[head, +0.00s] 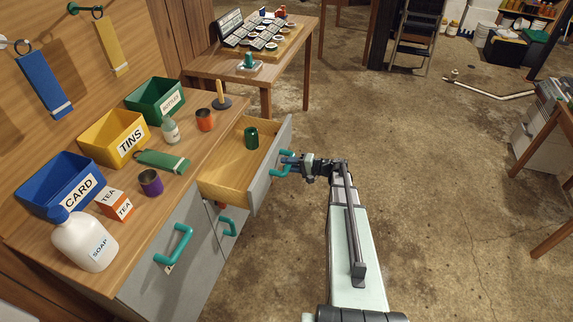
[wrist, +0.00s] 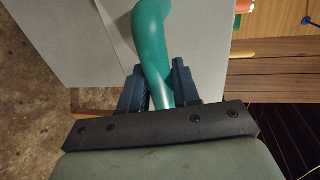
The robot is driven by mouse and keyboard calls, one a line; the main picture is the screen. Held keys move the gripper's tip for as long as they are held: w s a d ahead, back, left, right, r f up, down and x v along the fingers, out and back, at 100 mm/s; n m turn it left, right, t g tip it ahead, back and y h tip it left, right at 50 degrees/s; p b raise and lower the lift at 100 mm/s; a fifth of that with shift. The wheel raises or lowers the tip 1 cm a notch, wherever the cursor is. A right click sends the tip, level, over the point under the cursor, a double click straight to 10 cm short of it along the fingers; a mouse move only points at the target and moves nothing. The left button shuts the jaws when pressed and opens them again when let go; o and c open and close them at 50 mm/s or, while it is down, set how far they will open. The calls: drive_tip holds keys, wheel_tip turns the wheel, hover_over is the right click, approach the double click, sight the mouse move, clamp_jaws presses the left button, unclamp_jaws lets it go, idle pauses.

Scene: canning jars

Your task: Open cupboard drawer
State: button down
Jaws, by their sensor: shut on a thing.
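The cupboard drawer (head: 225,178) is pulled well out from under the worktop in the head view, and its wooden inside shows. A dark green cup (head: 251,138) stands inside it. Its grey front carries a teal handle (head: 283,164). My gripper (head: 290,164) is shut on this handle, with my arm reaching in from the right. In the wrist view the teal handle (wrist: 153,50) runs down between the two dark blue fingers of my gripper (wrist: 161,88). The grey drawer front (wrist: 207,60) lies behind it. The part of the handle below the fingers is hidden.
Other teal handles (head: 174,245) are on the grey cupboard doors below. The worktop holds bins, a soap bottle (head: 84,240), an orange cup (head: 204,120) and a purple cup (head: 150,182). Bare floor (head: 430,200) lies right of my arm. A wooden table (head: 232,68) stands behind.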

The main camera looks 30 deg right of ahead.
drive_tip(key=c, duration=0.9)
unclamp_jaws()
drive_tip(key=shift+c, duration=0.2)
drive_tip(key=v, duration=1.4)
drive_tip(key=shift+w+a, duration=0.1)
